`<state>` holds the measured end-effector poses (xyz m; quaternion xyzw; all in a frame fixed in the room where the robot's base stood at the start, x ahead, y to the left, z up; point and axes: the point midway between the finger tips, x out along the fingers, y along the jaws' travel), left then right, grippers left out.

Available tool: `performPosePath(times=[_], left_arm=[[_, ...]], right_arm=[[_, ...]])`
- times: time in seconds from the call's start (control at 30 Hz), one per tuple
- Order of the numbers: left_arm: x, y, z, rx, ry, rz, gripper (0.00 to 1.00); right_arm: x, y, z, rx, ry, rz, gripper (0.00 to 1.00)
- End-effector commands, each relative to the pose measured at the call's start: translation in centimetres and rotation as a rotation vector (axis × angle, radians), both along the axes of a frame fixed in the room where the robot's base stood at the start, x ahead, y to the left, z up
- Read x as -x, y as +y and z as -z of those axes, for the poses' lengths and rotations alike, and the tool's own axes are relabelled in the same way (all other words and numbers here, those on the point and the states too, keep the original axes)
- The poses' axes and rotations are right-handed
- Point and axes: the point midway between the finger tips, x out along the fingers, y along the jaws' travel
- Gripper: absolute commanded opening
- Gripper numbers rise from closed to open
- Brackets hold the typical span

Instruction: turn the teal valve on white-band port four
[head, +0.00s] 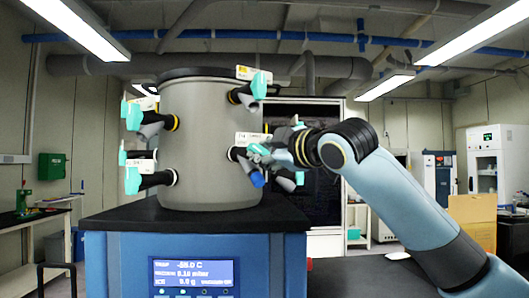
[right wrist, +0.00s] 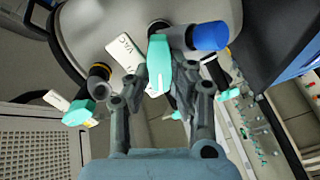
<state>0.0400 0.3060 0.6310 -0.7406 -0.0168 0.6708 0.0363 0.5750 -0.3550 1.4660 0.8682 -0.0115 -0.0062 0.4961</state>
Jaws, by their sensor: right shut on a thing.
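The teal valve (head: 258,150) sits on a dark port at the lower right front of the grey drum (head: 210,135). Its port carries a white tag (head: 252,138) and a blue-ended tube (head: 257,179). My right gripper (head: 275,155) reaches in from the right and is at this valve. In the right wrist view the teal valve (right wrist: 159,65) lies between the fingertips of the gripper (right wrist: 164,82), which are shut on it. The blue end (right wrist: 210,36) and the tag (right wrist: 124,48) show beside it. My left gripper is not in view.
Other teal valves stand on ports close by, at the upper right (head: 259,86) and on the drum's left side (head: 132,180). Another valve (right wrist: 78,112) shows left of the fingers in the right wrist view. The blue cabinet (head: 120,265) with a display is below.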

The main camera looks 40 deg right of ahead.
Motion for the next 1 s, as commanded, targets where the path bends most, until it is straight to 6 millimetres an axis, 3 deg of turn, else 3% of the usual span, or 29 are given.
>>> performPosePath(times=[0.37, 1.0], left_arm=[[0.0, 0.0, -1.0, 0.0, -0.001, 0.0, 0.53], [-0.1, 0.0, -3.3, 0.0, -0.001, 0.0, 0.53]], right_arm=[[0.0, 0.0, -0.1, -0.184, 0.0, 0.0, 0.0], [0.0, -0.2, -0.1, -0.784, -0.016, 0.001, 0.0]])
